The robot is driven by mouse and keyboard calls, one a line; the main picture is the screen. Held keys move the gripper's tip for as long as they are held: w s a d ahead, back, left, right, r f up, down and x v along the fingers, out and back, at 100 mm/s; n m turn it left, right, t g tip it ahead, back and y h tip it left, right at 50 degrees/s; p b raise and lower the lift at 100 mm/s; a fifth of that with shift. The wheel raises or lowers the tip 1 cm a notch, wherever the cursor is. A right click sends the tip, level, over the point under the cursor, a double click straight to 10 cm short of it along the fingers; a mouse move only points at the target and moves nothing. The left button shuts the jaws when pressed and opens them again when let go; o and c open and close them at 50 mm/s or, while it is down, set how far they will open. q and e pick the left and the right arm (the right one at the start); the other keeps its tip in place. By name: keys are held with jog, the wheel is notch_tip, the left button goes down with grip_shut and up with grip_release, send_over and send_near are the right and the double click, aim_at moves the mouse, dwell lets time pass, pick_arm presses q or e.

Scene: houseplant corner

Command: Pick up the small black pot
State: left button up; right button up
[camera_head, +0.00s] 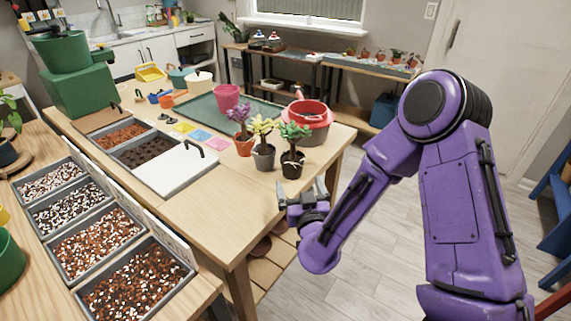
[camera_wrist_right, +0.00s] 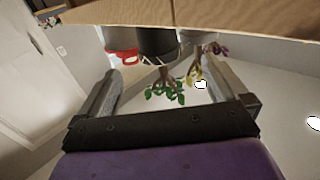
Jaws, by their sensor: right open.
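The small black pot (camera_head: 292,167) stands upright near the front right edge of the wooden table (camera_head: 225,195). A green-leaved plant (camera_head: 294,132) with a twisted stem grows in it. My right gripper (camera_head: 302,190) is open and empty, just in front of the pot and apart from it, near the table edge. In the right wrist view, which looks upside down, the black pot (camera_wrist_right: 155,42) shows beyond and between the open fingers, its plant hanging downward in the picture. My left gripper is out of view.
A grey pot (camera_head: 264,157) with a yellow plant stands close left of the black pot, then an orange pot (camera_head: 244,145) with a purple plant. A red-rimmed pot (camera_head: 308,112) stands behind. A white lid (camera_head: 172,168) and soil bins lie left.

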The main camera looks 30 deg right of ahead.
aim_at(295, 168)
jog(key=p+x, duration=0.1)
jog(key=x, duration=0.3)
jog(key=p+x, duration=0.1)
jog(key=x, duration=0.4)
jog(key=shift+d+r, duration=0.2)
jog(key=shift+w+d, duration=0.1)
jog(key=shift+w, duration=0.15)
jog(key=c, duration=0.8)
